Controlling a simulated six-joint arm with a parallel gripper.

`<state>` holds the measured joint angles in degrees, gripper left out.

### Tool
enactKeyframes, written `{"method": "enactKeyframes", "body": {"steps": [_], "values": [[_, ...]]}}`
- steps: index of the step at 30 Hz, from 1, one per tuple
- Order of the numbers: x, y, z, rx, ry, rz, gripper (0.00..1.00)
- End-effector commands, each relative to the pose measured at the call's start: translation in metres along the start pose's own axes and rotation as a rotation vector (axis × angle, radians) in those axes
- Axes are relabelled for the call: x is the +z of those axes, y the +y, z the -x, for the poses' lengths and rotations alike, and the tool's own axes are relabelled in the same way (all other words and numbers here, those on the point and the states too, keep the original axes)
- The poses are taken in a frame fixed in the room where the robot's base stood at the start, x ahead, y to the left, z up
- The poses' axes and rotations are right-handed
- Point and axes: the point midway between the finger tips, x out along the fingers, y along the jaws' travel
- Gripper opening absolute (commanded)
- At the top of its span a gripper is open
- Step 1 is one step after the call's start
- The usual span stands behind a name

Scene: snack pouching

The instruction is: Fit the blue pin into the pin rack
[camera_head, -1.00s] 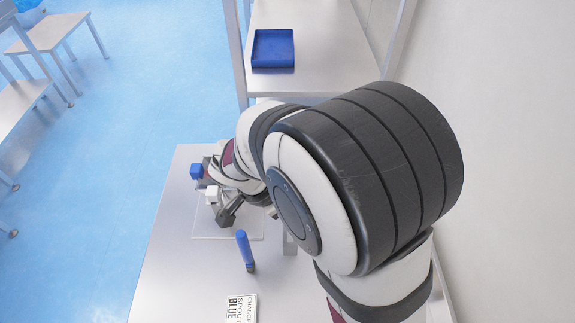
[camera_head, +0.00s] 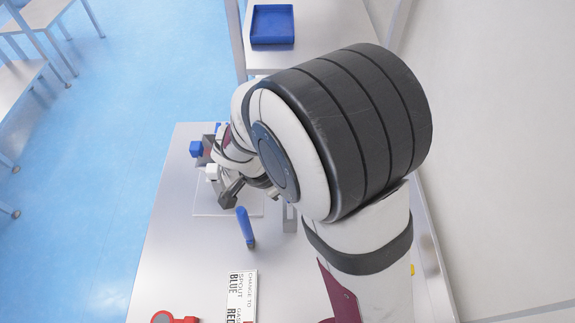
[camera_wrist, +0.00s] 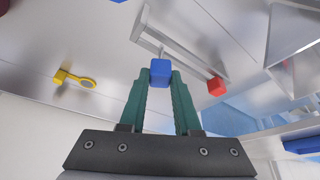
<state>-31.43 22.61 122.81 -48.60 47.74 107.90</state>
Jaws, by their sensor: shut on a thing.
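In the wrist view, my gripper (camera_wrist: 160,88) has its two teal fingers shut on the blue pin (camera_wrist: 160,71), whose cube-shaped head shows between the tips. A metallic bar frame that looks like the pin rack (camera_wrist: 182,42) lies just beyond the blue head. In the head view my arm covers the gripper tips and most of this area.
A blue handled tool (camera_head: 245,228), a printed card (camera_head: 241,296) and a red object (camera_head: 175,317) lie nearer. A blue tray (camera_head: 272,25) sits on the shelf. A yellow ringed item (camera_wrist: 75,79) shows in the wrist view.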

Motion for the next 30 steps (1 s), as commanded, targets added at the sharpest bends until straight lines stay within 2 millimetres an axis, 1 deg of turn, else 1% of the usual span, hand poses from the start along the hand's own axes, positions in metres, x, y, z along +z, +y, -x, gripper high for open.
{"method": "enactKeyframes", "body": {"steps": [25, 30], "values": [[0.008, 0.000, -0.020, 0.001, 0.000, 0.001, 0.00], [0.006, 0.000, -0.015, -0.001, 0.001, -0.001, 0.00]]}}
